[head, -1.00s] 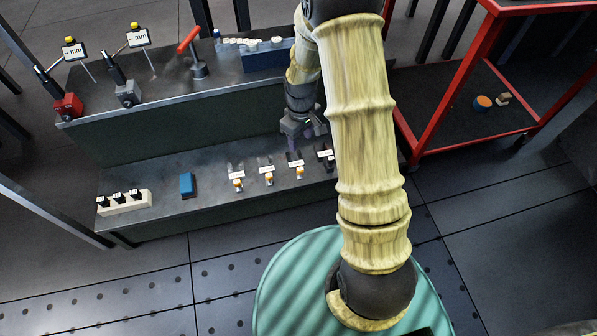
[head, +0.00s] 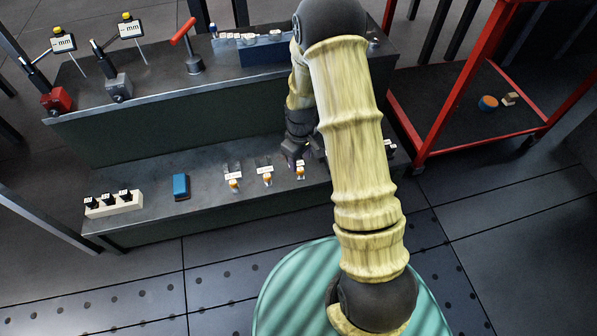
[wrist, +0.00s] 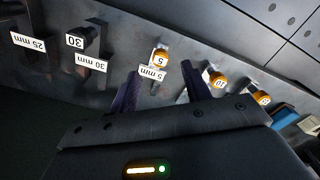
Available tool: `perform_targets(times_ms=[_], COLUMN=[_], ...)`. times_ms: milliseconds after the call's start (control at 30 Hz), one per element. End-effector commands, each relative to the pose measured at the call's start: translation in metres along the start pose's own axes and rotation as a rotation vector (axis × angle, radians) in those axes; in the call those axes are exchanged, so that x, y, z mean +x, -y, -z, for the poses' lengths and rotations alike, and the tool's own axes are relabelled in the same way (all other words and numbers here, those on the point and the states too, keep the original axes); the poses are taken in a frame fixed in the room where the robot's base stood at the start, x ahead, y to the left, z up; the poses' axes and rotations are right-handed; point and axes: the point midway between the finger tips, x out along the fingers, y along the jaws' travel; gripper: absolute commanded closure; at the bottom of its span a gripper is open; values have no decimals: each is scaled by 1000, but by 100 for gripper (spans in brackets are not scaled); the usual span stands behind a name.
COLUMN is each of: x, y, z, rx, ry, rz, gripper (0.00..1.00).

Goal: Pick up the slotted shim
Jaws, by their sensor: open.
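Several small orange-topped pieces with number tags stand in a row on the lower shelf; they look like the shims, but their slots are too small to make out. The piece tagged 5 (wrist: 161,58) is just beyond my fingertips in the wrist view, and in the head view it is the right-hand orange-topped piece (head: 300,172). My gripper (wrist: 162,88) is open, its two purple fingers apart with nothing held between them. In the head view my gripper (head: 299,157) is low over the shelf, just behind that piece and partly hidden by my arm.
Other orange-topped pieces (head: 267,178) stand close by to the left. A blue block (head: 181,187) and a white holder (head: 114,205) lie farther left. A black-topped piece tagged 30 (wrist: 84,40) is on the other side. The step's dark riser (head: 180,125) rises behind.

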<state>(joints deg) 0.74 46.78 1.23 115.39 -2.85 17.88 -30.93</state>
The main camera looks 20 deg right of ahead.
Motion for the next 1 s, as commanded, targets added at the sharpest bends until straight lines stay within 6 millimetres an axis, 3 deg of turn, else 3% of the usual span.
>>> perform_targets(times_ms=[67,467,1000], x=[10,11,62], y=[0,0,0], z=[0,0,-2], rx=[0,0,0], ry=[0,0,0], rz=[0,0,-1], gripper=[52,52,52])
